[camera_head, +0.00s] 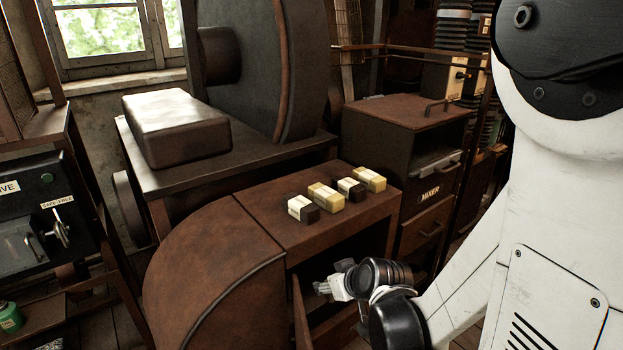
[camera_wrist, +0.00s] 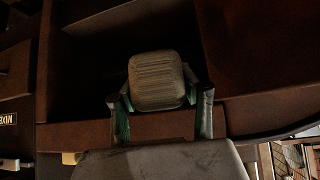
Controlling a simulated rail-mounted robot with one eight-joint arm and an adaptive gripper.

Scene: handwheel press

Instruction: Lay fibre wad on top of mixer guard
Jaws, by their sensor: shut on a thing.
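In the wrist view, my gripper (camera_wrist: 162,108) has its two fingers on either side of a pale, ribbed, rounded block, which looks like the fibre wad (camera_wrist: 157,80). It is over or inside a dark open compartment. In the head view, my gripper (camera_head: 330,287) is low at the opening under the brown bench; the wad cannot be made out there. A dark cabinet labelled MIXER (camera_head: 430,190) stands at back right, with a flat brown top (camera_head: 405,110) and a handle. I cannot tell which part is the guard.
Several yellow-and-dark blocks (camera_head: 327,197) sit on the brown bench top (camera_head: 270,205) above the opening. An open brown door (camera_head: 300,315) stands beside my gripper. A large dark wheel (camera_head: 255,65) and a brown block (camera_head: 175,127) are behind. The cabinet top looks clear apart from its handle.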

